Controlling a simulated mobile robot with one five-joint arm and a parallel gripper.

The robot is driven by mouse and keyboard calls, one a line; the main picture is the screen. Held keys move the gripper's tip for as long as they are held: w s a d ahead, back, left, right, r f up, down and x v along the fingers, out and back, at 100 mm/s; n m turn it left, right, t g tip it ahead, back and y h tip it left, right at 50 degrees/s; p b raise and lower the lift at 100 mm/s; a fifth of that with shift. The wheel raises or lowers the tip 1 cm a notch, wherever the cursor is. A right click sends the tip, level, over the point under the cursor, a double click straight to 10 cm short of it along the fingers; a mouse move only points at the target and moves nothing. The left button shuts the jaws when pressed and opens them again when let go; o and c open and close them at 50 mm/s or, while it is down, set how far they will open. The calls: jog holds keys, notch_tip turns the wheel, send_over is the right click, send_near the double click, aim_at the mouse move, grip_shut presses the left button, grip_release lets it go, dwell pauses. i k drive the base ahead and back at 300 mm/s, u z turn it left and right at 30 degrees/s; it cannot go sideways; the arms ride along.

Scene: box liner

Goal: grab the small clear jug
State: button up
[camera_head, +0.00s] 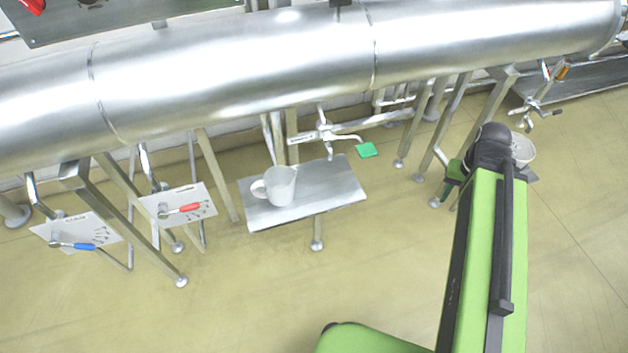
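A small, pale, see-through jug (281,186) stands upright on a small grey metal shelf (335,182) left of the middle. Its handle points left. My green and black arm rises on the right, well apart from this jug. The fingers of my gripper do not show; they seem hidden behind the black joint at the arm's far end. Just right of that joint is a second pale container (522,149), partly covered by my arm. I cannot tell whether it has a handle or touches my gripper.
A large steel pipe (235,75) runs across above the shelf. Plates with a red-handled lever (182,209) and a blue-handled lever (74,246) stand left. Metal legs stand between. The front floor is clear.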

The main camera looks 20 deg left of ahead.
aim_at(279, 182)
jog(key=z, duration=0.45)
jog(key=k, duration=1.2)
jog(key=u, duration=2.4)
jog(key=i, duration=1.45)
jog(key=z, duration=0.05)
